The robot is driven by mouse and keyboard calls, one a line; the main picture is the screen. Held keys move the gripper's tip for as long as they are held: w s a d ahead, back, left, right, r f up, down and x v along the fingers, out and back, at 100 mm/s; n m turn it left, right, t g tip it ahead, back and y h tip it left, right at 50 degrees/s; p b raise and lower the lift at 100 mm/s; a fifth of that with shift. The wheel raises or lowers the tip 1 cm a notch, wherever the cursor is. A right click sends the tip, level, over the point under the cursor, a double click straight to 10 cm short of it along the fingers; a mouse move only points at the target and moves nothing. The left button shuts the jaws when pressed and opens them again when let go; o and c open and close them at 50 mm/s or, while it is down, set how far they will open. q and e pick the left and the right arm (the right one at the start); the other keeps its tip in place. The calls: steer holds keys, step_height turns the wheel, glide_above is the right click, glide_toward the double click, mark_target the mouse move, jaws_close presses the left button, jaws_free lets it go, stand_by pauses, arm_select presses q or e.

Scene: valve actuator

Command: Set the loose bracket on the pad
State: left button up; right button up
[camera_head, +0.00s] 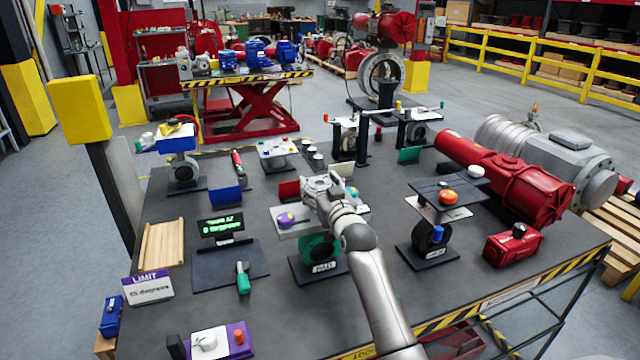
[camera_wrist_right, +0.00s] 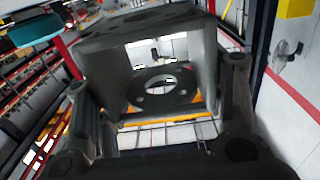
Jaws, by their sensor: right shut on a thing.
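My right gripper (camera_head: 326,186) is over the middle of the table, just above the green valve (camera_head: 318,250). In the right wrist view my gripper (camera_wrist_right: 160,105) is shut on a dark grey bracket (camera_wrist_right: 165,107), which has a flat plate with a large round hole and side walls between the two fingers. In the head view the bracket is small and hard to tell from the gripper. A pale plate (camera_head: 291,222) with a purple knob sits at the green valve's top. The gripper and arm hide part of it, and I cannot pick out the pad for certain. My left gripper is not in view.
A valve with a dark top plate (camera_head: 447,187) and orange knob stands right of my arm. A red actuator (camera_head: 505,180) lies behind it. At left are a display (camera_head: 221,226), a wooden rack (camera_head: 162,245) and a LIMIT sign (camera_head: 150,287). Bare table shows around them.

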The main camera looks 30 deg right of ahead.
steer(key=shift+f, duration=0.15)
steer(key=shift+p, duration=0.6)
stand_by(1.6)
steer(key=shift+f+b, duration=0.65)
steer(key=shift+f, duration=0.35)
steer(key=o, duration=1.4)
steer(key=shift+s, duration=0.1)
steer(key=shift+f, duration=0.2)
steer(key=v, duration=1.2)
steer(key=shift+r, duration=0.2)
steer(key=shift+a, duration=0.1)
